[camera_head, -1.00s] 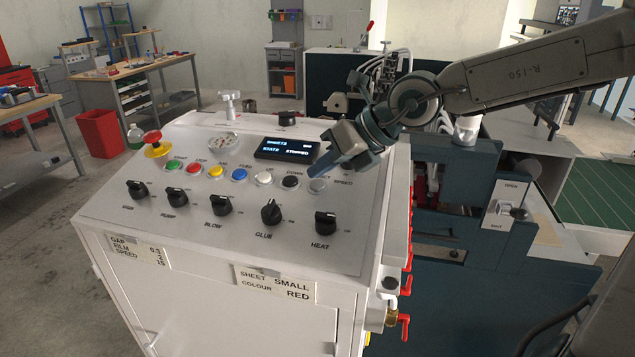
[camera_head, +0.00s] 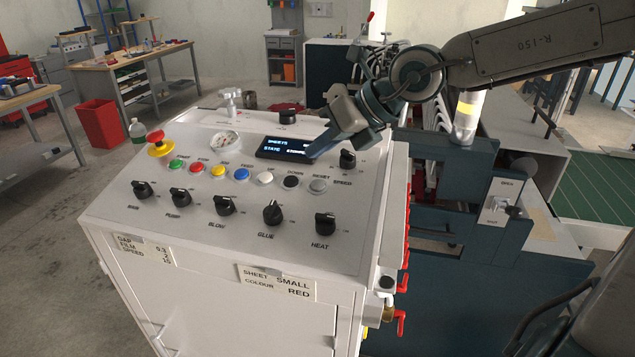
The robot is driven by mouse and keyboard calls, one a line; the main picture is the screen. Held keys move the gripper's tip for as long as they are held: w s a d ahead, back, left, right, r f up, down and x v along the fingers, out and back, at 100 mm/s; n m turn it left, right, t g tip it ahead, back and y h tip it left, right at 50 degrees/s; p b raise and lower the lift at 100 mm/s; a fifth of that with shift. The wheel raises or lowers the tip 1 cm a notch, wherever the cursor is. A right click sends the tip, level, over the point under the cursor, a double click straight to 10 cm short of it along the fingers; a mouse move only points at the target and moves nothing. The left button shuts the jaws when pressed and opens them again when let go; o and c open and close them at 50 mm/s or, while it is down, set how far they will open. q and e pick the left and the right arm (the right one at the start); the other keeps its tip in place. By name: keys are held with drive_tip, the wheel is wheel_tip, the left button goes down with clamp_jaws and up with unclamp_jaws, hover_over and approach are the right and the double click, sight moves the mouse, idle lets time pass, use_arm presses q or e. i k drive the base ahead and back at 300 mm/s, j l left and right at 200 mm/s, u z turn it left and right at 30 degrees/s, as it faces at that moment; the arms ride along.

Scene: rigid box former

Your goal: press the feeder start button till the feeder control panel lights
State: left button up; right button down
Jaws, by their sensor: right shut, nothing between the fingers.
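The white control panel (camera_head: 110,205) has a row of coloured buttons. The green button (camera_head: 175,165) at the left end seems labelled START, and the blue button (camera_head: 242,174) FEED. The dark display (camera_head: 266,153) is lit with pale text, and its state line seems to read stopped, partly hidden by my gripper. My right gripper (camera_head: 314,153) is shut and empty, in front of the display's right end as seen here. It is clear of the green and blue buttons. The grey button (camera_head: 318,186) lies just below it in the picture. My left gripper is not in view.
A red mushroom button (camera_head: 161,140) and a gauge (camera_head: 226,140) stand up from the panel. Black knobs (camera_head: 272,212) line its front, with another (camera_head: 347,159) at the right. Dark machinery (camera_head: 450,260) stands to the right. The panel's left half is free of my arm.

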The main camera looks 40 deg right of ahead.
sight(176, 164)
drive_tip(key=k, duration=1)
